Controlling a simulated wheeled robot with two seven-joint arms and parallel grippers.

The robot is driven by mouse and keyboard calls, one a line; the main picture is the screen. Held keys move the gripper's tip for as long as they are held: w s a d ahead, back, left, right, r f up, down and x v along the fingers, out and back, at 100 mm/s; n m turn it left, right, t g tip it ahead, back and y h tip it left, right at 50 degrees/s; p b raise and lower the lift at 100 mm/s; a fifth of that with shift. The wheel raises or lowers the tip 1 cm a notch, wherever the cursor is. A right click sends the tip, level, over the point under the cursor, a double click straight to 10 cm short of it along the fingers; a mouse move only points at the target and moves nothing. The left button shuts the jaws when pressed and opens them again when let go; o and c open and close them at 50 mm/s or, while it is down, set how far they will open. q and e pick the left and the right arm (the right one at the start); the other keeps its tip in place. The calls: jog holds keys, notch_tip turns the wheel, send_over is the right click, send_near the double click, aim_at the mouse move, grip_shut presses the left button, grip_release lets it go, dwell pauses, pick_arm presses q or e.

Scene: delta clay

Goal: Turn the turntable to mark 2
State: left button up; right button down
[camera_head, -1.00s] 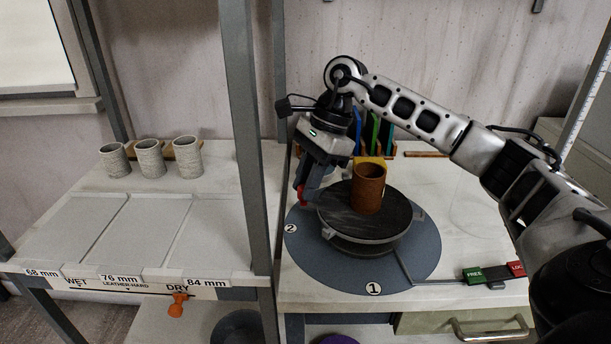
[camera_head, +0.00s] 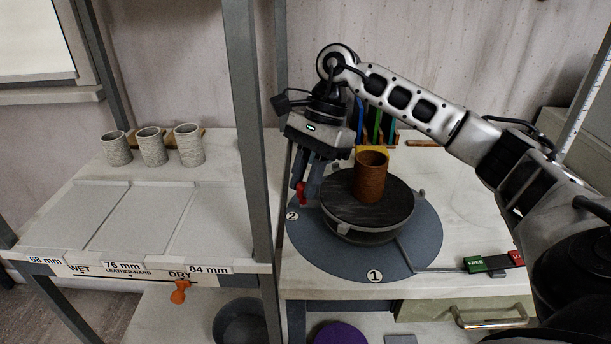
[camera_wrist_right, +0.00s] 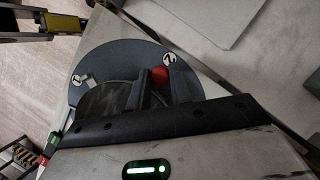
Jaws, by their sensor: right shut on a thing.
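The black turntable (camera_head: 345,207) sits on a blue-grey round base plate (camera_head: 420,243) with white marks 2 (camera_head: 292,216) and 1 (camera_head: 375,276). A brown clay cylinder (camera_head: 371,182) stands upright on it. My right gripper (camera_head: 305,188) is at the turntable's left edge, shut on a red knob (camera_head: 301,191). In the right wrist view the fingers (camera_wrist_right: 160,82) flank the red knob (camera_wrist_right: 160,75), which is close beside mark 2 (camera_wrist_right: 170,58). Metal lugs, one at the right (camera_head: 421,194), stick out from the turntable's rim.
A green FREE and red LOCK slider (camera_head: 488,264) lies at the front right. A tool rack (camera_head: 384,135) stands behind the turntable. A grey post (camera_head: 259,130) rises close to the left. Three grey textured cylinders (camera_head: 151,146) stand on the left table.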

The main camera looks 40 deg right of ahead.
pick_arm(q)
jog(key=shift+s+f, duration=0.1)
pick_arm(e)
jog(key=shift+r, duration=0.1)
pick_arm(q)
jog(key=shift+s, duration=0.15)
pick_arm(e)
jog(key=c, duration=1.3)
grip_release()
jog(key=shift+o, duration=0.2)
pick_arm(q)
jog(key=r+p, duration=0.1)
jog(key=p, duration=0.2)
jog(key=shift+a+y, duration=0.25)
jog(key=shift+y, duration=0.05)
pick_arm(e)
jog(key=v, duration=1.5)
jog(key=shift+d+r, duration=0.25)
jog(key=shift+r, duration=0.1)
pick_arm(q)
jog(key=shift+r, duration=0.1)
